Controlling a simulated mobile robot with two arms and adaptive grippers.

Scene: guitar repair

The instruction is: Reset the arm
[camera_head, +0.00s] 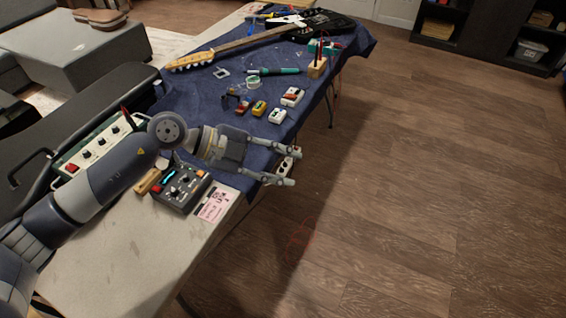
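My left arm comes in from the lower left over the near part of the table. My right gripper is not in view.
The table (110,270) carries a dark control box (181,188), a pink card (214,204), small pedals (292,96), a soldering iron (275,71) and an electric guitar (325,24) on blue cloth (200,100). A green-fronted amplifier (95,150) stands left. Wooden floor (440,180) at right is mostly free.

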